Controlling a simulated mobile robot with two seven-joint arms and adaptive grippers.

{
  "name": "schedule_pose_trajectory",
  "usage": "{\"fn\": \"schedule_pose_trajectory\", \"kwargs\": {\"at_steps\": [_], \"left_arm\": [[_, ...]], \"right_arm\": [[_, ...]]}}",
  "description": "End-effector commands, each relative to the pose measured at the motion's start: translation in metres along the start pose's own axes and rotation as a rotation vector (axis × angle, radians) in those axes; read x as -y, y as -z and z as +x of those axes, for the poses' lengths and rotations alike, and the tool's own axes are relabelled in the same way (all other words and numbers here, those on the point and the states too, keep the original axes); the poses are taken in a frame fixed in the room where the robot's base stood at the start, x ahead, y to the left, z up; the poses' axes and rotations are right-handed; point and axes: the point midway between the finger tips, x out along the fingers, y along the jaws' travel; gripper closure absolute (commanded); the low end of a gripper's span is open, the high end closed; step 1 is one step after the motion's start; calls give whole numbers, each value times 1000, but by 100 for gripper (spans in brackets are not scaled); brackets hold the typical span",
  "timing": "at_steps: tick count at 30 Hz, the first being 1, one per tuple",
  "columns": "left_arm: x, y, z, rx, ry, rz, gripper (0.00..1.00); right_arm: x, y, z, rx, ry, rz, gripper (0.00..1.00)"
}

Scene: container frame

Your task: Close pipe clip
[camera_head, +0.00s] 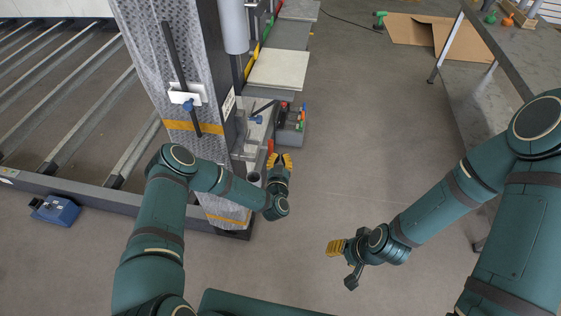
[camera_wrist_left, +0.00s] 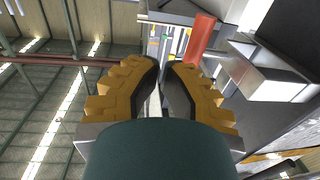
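A grey pipe (camera_head: 234,25) runs down the side of the tall post. Below it, light metal brackets (camera_head: 246,152) stick out from the post; I cannot tell which part is the pipe clip. A red-orange bar (camera_head: 270,146) stands by them and also shows past my fingertips in the left wrist view (camera_wrist_left: 199,38). My left gripper (camera_head: 280,158) points up beside the brackets, its yellow fingers slightly apart with nothing between them; it also shows in the left wrist view (camera_wrist_left: 161,67). My right gripper (camera_head: 333,247) is away over the floor, and its finger gap is unclear.
The patterned post (camera_head: 165,60) carries a white bracket (camera_head: 187,94) with a black rod. A tool box (camera_head: 291,126) sits just beyond my left gripper. A blue box (camera_head: 55,210) lies at left, a table (camera_head: 520,60) stands at right. The middle floor is clear.

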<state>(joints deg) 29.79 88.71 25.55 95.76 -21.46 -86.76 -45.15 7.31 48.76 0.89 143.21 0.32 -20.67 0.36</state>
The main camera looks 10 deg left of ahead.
Motion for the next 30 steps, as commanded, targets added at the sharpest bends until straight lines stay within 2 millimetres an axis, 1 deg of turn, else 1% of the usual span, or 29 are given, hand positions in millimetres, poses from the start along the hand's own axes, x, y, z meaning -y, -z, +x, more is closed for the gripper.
{"fn": "schedule_pose_trajectory", "kwargs": {"at_steps": [1,3,9,15,21,27,30], "left_arm": [[0,0,2,0,-1,0,100],[-11,0,-16,5,-6,-2,100],[-31,0,-54,5,-6,-2,100],[-44,-1,-79,4,-3,-1,100],[-47,-1,-88,3,-1,-1,100],[-48,-1,-88,5,-4,-1,100],[-51,0,-88,32,-42,-9,100]], "right_arm": [[0,-1,1,1,0,0,53],[1,0,-2,0,0,0,53],[2,2,-6,-5,0,1,53],[3,3,-7,-7,0,2,53],[3,4,-8,-8,-1,2,53],[3,4,-8,-8,-1,2,53],[3,4,-8,-7,-1,2,53]]}}
